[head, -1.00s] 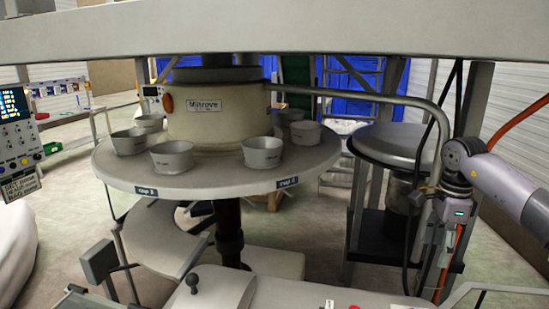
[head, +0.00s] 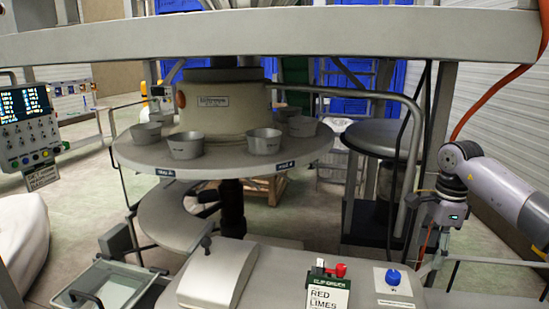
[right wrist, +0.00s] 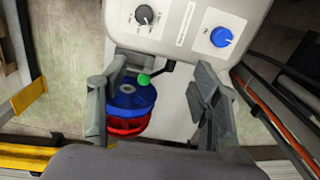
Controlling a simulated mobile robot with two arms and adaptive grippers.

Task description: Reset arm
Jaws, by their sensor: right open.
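My right arm comes in from the right in the head view, and its gripper (head: 446,214) hangs beside the machine's right post. In the right wrist view my right gripper (right wrist: 160,95) has its two grey fingers spread wide, with nothing held between them. Beyond the fingers are a blue disc (right wrist: 133,98), a red disc (right wrist: 122,126) and a small green ball (right wrist: 144,79) by a dark lever. My left gripper is not in view.
A round table (head: 222,162) carries several grey cups around a beige drum (head: 215,112). A console with a blue knob (head: 393,277) and a label reading "RED LIMES" (head: 328,296) stands in front. A grey beam (head: 270,34) crosses above. An orange cable (head: 490,98) hangs near my right arm.

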